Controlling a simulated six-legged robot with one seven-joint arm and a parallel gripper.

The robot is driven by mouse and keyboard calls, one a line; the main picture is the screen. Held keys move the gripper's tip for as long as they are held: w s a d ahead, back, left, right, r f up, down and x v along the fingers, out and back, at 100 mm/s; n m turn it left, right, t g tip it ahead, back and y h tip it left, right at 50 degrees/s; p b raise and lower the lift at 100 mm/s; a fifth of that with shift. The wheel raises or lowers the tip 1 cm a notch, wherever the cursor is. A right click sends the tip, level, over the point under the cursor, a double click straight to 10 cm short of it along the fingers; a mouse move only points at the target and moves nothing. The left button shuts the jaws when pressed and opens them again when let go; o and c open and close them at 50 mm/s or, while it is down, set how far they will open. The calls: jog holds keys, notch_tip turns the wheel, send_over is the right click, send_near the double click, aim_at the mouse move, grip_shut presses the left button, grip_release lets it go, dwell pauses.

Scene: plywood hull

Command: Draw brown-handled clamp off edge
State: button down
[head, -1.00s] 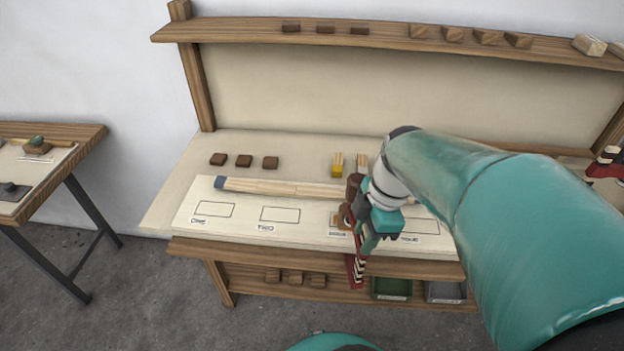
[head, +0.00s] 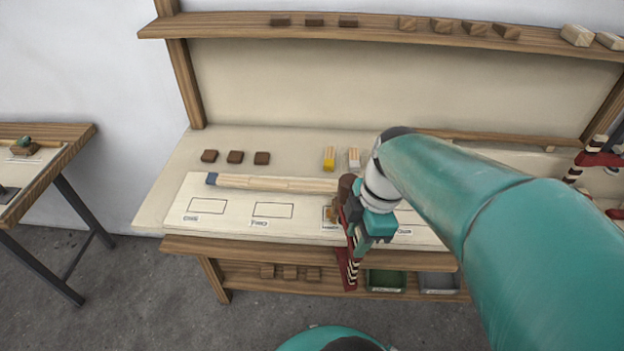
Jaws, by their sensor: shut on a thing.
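My gripper (head: 352,228) is over the right half of the bench's front edge, shut on the brown-handled clamp. The clamp's red bar with dark and light stripes (head: 348,272) hangs down in front of the bench front. Its brown handle (head: 346,186) shows beside my gripper's left side. My gripper and arm hide much of the clamp, so I cannot tell whether its jaws still touch the edge. The cream bench board (head: 236,228) carries outlined boxes and a long pale wood strip with a blue end (head: 270,182).
Three dark blocks (head: 235,157) and a yellow-ended and a white-ended piece (head: 329,158) stand behind the strip. Another red clamp (head: 600,155) is at far right. A green bin (head: 386,281) and a grey bin (head: 438,283) sit on the lower shelf. A side table (head: 60,140) is left.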

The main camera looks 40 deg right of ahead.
jog(key=shift+s+a, duration=0.9)
jog(key=shift+a, duration=0.15)
jog(key=shift+r, duration=0.1)
notch_tip(320, 180, up, 17)
dwell(1.7)
